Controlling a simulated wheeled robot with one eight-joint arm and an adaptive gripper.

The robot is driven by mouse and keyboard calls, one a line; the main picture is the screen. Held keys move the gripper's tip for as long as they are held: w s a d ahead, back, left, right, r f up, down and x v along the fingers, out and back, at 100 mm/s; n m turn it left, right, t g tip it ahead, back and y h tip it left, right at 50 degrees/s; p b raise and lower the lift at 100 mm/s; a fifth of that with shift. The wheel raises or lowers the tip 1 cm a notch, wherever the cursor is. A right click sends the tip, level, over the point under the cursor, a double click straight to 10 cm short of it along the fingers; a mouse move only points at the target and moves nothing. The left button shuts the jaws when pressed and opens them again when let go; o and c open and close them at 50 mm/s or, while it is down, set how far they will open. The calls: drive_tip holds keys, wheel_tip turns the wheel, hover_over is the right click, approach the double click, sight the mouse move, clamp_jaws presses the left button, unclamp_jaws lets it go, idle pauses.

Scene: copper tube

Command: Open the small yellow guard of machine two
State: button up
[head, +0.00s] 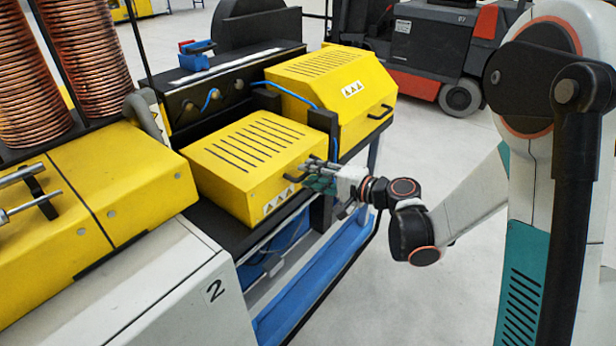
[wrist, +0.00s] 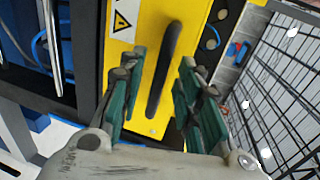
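The small yellow guard (head: 232,160) of machine two is a slotted box, and it sits closed on the black bed. Its front face (wrist: 152,20) with a warning label fills the middle of the wrist view. A black bar handle (wrist: 168,60) stands on that face. My gripper (head: 312,172) is at the front of the guard and partly hides the handle in the head view. In the wrist view my gripper (wrist: 158,88) is open, with green-padded fingers on either side of the handle's line. I cannot tell whether they touch it.
A larger yellow guard (head: 322,78) with its own handle (head: 380,112) stands behind, past a black post (head: 323,128). A blue frame (head: 310,285) lies below the bed. Copper coils (head: 88,60) stand at left. A forklift (head: 430,45) is at the back. Open floor lies at right.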

drive_tip(key=shift+x, duration=0.95)
clamp_jaws()
drive_tip(key=shift+r, duration=0.1)
